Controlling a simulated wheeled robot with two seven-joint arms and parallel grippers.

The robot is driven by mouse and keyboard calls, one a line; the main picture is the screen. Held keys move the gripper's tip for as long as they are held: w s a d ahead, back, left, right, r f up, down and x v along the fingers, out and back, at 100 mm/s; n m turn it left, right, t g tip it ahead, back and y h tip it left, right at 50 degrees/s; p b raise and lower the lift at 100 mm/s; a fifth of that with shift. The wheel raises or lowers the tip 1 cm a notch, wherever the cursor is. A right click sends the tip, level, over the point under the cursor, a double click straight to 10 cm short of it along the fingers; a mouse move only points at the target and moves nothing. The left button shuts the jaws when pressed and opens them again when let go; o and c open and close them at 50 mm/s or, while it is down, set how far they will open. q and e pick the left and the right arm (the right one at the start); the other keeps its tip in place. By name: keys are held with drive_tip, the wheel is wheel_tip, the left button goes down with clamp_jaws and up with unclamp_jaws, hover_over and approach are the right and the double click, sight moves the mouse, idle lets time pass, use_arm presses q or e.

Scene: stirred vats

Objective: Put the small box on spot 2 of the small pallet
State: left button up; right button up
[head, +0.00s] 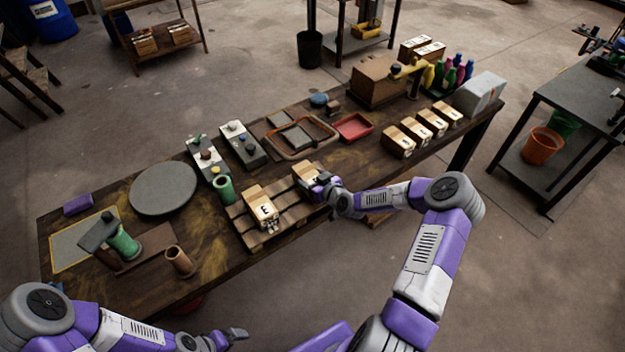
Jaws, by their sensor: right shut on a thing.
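The small pallet (286,209) is a wooden slatted stand near the front edge of the workbench. A cardboard box marked E (260,204) sits on its left part. My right gripper (319,184) is shut on a small cardboard box (305,172) at the pallet's right end. I cannot tell whether this box touches the slats or is just above them. The gripper hides part of its near side. My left gripper (235,334) is low at the bottom of the view, in front of the bench and away from the boxes; its finger opening is not clear.
A green cylinder (224,189) stands close to the pallet's left end. A red tray (353,127) and an orange-rimmed frame (301,138) lie behind it. Several small boxes (398,141) stand in a row to the right. Bare bench top lies between them and the pallet.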

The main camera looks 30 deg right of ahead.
drive_tip(key=o, duration=1.2)
drive_tip(key=shift+r, duration=0.15)
drive_tip(key=a+p+v, duration=0.1)
drive_tip(key=p+v, duration=0.1)
drive_tip(key=v, duration=1)
drive_tip(key=s+a+f+m+g+y, duration=0.1)
drive_tip(key=s+a+f+g+y, duration=0.15)
drive_tip(key=a+f, duration=0.4)
drive_tip(key=s+a+f+m+g+y, duration=0.1)
drive_tip(key=s+a+f+g, duration=0.15)
drive_tip(key=a, duration=0.65)
drive_tip(key=s+a+f+m+g, duration=0.1)
drive_tip(key=s+a+f+g, duration=0.2)
drive_tip(key=s, duration=0.4)
drive_tip(key=s+a+f+g, duration=0.3)
drive_tip(key=s+a+g, duration=0.2)
drive_tip(key=s+a, duration=0.1)
drive_tip(key=shift+s+a+f+m, duration=0.3)
drive_tip(key=shift+s+f+m, duration=0.1)
drive_tip(key=shift+s, duration=0.4)
drive_tip(key=shift+h, duration=0.25)
